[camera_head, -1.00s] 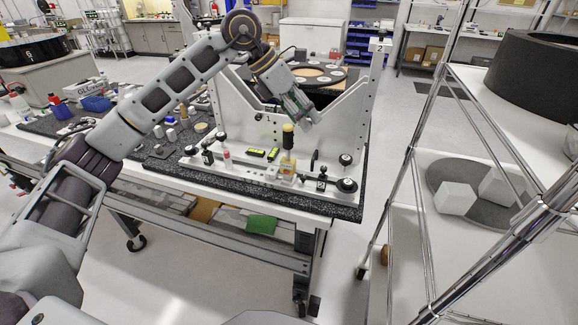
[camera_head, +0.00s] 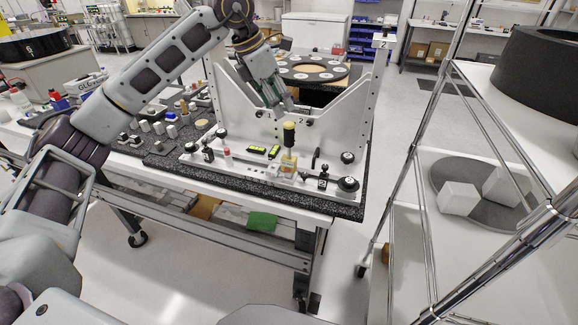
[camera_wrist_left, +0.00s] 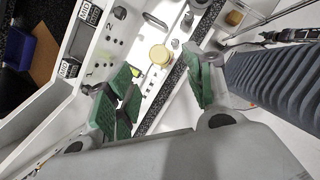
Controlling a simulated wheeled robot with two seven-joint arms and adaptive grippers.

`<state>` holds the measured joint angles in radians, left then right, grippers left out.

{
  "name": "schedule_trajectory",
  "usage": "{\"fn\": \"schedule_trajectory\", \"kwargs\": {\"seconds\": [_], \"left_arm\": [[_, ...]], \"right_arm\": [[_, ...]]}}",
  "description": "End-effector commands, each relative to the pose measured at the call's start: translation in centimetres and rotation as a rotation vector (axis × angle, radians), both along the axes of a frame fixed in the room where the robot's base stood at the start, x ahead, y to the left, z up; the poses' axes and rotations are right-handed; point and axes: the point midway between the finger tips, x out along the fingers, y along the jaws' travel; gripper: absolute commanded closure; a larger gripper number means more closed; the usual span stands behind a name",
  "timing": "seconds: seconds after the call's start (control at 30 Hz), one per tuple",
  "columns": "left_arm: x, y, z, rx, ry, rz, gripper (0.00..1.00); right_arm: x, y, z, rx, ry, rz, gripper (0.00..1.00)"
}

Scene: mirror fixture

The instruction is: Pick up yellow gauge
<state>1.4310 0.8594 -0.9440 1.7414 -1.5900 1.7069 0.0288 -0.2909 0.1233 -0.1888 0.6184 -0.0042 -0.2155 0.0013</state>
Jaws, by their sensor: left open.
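My right gripper is in neither current view.
The fixture's white V-cut upright panel (camera_head: 345,115) stands just behind the gauge. A wire shelf rack (camera_head: 420,215) stands to the right, across a floor gap.

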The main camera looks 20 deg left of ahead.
Motion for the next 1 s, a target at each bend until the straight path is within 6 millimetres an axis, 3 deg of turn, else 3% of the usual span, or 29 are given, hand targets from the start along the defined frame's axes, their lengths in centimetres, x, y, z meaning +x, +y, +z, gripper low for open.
{"fn": "schedule_trajectory", "kwargs": {"seconds": [0.33, 0.53, 1.0], "left_arm": [[1.1, -1.3, -4.2, 0.0, 0.002, -0.002, 0.47], [1.7, -1.9, -6.1, 0.0, 0.0, -0.001, 0.47], [1.9, -2.1, -6.8, -0.001, 0.0, -0.001, 0.47]], "right_arm": [[1.7, 0.0, 0.4, 0.001, -0.017, 0.0, 0.49], [1.6, 0.2, 0.6, 0.002, -0.017, 0.0, 0.49], [-0.5, 1.1, 0.4, 0.012, 0.006, -0.002, 0.49]]}}
